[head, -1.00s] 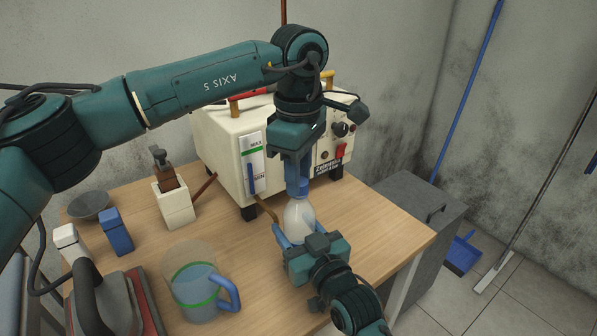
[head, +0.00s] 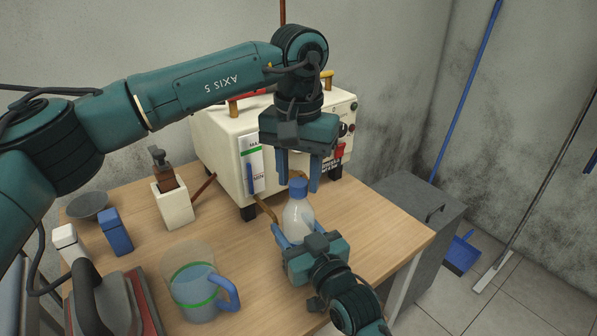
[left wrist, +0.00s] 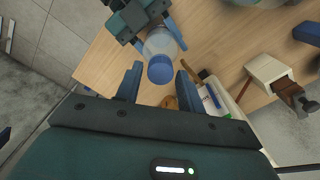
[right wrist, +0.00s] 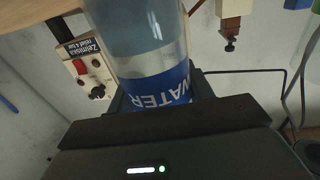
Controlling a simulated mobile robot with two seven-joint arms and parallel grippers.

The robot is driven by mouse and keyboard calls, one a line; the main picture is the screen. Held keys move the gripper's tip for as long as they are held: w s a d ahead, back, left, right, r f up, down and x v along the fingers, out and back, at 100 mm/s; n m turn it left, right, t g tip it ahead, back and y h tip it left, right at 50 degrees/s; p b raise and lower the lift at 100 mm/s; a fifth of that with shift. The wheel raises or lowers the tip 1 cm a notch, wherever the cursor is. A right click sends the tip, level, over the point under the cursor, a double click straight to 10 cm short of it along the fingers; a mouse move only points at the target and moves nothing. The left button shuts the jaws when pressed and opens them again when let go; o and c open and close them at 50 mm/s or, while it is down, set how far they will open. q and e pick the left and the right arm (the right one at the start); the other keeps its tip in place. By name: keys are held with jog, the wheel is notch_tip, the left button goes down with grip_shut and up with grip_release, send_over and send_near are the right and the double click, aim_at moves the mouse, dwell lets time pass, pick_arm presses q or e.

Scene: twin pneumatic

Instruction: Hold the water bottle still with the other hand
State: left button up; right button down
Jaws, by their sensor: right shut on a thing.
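The water bottle (head: 298,216) is clear with a blue cap (head: 298,188) and stands upright near the table's front right. My right gripper (head: 294,240) is shut around its lower body. In the right wrist view the bottle's blue WATER label (right wrist: 160,92) sits between the jaws. My left gripper (head: 299,175) points down over the bottle, its blue fingers spread on either side of the cap. In the left wrist view the fingers are apart, with the cap (left wrist: 160,68) showing between and beyond them.
A cream machine (head: 225,150) stands behind the bottle. A clear jug (head: 195,285) with a blue handle is to the left. A cream block (head: 174,205), a grey bowl (head: 88,206) and an iron (head: 105,300) are farther left. The table (head: 245,270) is bare between jug and bottle.

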pick_arm(q)
jog(key=shift+o, duration=1.4)
notch_tip(320, 180, up, 12)
pick_arm(e)
jog(key=c, duration=0.5)
grip_release()
jog(key=v, duration=1.3)
